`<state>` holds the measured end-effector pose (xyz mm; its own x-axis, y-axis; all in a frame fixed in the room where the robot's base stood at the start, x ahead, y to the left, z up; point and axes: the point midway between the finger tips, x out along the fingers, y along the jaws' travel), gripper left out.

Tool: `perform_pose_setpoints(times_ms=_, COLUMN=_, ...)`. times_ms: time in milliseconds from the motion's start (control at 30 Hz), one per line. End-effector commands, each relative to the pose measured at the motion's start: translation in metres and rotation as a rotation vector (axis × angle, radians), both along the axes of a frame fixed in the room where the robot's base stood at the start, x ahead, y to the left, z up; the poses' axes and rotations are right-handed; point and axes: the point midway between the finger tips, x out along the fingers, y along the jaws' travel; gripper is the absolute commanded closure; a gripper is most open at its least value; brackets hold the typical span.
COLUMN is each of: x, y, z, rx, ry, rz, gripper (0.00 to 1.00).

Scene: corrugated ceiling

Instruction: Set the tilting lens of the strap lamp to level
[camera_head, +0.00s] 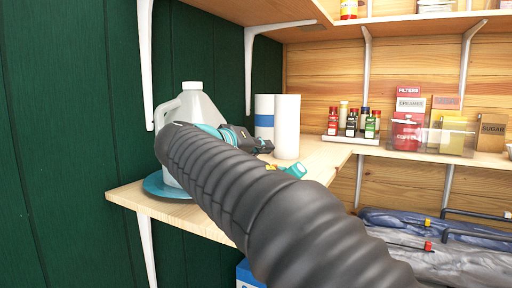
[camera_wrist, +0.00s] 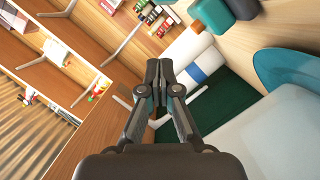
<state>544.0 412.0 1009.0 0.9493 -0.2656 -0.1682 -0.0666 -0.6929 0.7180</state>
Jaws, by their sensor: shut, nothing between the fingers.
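A small teal piece (camera_head: 295,170) lies on the wooden shelf, just past my arm and in front of the white rolls. It may be part of the strap lamp; my arm hides what is beside it. In the wrist view a teal block with a brown part (camera_wrist: 212,14) shows at the top, cut by the edge, probably the same thing. Its lens and tilt cannot be made out. My gripper (camera_head: 265,147) is shut and empty, above the shelf near the rolls. In the wrist view its fingertips (camera_wrist: 159,68) meet, apart from the teal block.
A white jug (camera_head: 201,103) stands on a teal plate (camera_head: 154,187) left of my gripper. Two rolls (camera_head: 287,125) stand behind it. A spice rack (camera_head: 350,139) and a clear bin (camera_head: 428,142) stand on the right shelf. A shelf and brackets hang above.

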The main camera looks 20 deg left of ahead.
Motion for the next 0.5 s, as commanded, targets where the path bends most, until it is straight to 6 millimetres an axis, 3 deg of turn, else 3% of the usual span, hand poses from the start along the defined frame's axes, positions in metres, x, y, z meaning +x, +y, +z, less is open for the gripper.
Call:
perform_pose_setpoints(times_ms=200, x=0.04, y=-0.012, z=-0.006, rx=0.0, ry=0.001, rz=-0.004, gripper=1.0)
perform_pose_setpoints(times_ms=500, x=0.034, y=-0.034, z=-0.03, rx=0.0, ry=0.001, rz=-0.001, gripper=1.0)
